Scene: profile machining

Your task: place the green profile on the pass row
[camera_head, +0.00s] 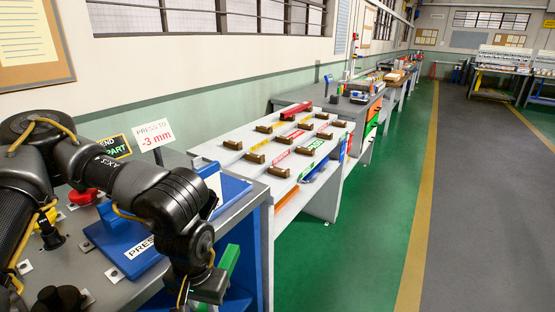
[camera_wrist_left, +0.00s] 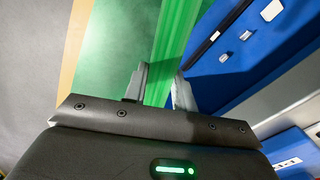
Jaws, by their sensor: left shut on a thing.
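My left gripper (camera_head: 210,288) hangs low at the front edge of the grey workbench, pointing down. It is shut on the green profile (camera_head: 229,262), which is partly hidden behind my arm in the head view. In the left wrist view the profile (camera_wrist_left: 172,45) runs away from between the two fingers (camera_wrist_left: 158,90). A white table (camera_head: 225,153) beyond the bench carries rows of brown support blocks with yellow, red and green strips. My right gripper is out of view.
A red profile (camera_head: 296,111) lies on blocks at the far end of the white table. A blue press fixture (camera_head: 122,245), a red button (camera_head: 82,197) and a "-3 mm" sign (camera_head: 154,134) are on the near bench. The green aisle floor (camera_head: 370,215) is clear.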

